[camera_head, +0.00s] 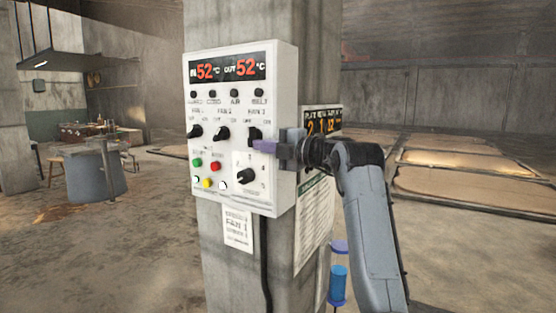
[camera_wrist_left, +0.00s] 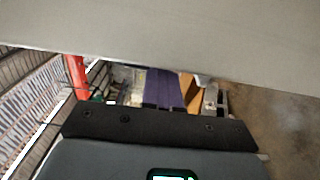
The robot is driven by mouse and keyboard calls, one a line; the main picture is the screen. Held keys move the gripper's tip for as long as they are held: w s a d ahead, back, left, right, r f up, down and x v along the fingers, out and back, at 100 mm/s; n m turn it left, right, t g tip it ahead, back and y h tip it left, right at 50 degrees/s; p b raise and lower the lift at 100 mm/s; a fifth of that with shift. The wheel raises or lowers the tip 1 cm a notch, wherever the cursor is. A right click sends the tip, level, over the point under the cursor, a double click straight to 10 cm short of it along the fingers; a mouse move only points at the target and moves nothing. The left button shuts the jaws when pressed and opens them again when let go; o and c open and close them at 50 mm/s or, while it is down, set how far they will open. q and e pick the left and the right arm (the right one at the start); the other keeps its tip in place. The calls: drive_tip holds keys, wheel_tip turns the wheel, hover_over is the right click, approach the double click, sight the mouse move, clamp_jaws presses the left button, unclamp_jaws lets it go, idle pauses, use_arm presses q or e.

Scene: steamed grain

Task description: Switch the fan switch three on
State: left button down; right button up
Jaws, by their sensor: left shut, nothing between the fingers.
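A white control box (camera_head: 229,185) is mounted on a concrete pillar in the head view. Its row of black fan switches holds fan switch one (camera_head: 194,132), fan switch two (camera_head: 222,132) and fan switch three (camera_head: 254,132), the rightmost. My left gripper (camera_head: 264,146) is shut and empty, with its purple fingers at the lower right of switch three. The fingertips overlap the switch's lower edge in this view; I cannot tell whether they touch it. In the left wrist view the purple fingers (camera_wrist_left: 165,88) show, but no switch can be made out. My right gripper is not in view.
Below the switches are coloured buttons and a black rotary knob (camera_head: 246,175). A display (camera_head: 228,68) reads 52 twice. A second small panel (camera_head: 322,120) sits on the pillar's right face, behind my gripper. Low trays (camera_head: 475,188) lie to the right.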

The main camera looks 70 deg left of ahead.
use_arm(q)
drive_tip(key=shift+s+a+f+g+y+b, duration=0.3)
drive_tip(key=shift+f+g+y, duration=0.1)
drive_tip(key=shift+g, duration=0.1)
drive_tip(key=shift+s+a+f+g+y+b, duration=0.15)
drive_tip(key=shift+f+g+y+b, duration=0.1)
drive_tip(key=shift+f+g+y, duration=0.2)
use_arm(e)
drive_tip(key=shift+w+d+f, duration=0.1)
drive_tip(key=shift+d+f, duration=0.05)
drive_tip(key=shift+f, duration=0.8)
use_arm(q)
drive_tip(key=w+d+f, duration=0.6)
drive_tip(key=w+d, duration=0.2)
drive_tip(key=d, duration=0.1)
drive_tip(key=shift+w+f, duration=0.2)
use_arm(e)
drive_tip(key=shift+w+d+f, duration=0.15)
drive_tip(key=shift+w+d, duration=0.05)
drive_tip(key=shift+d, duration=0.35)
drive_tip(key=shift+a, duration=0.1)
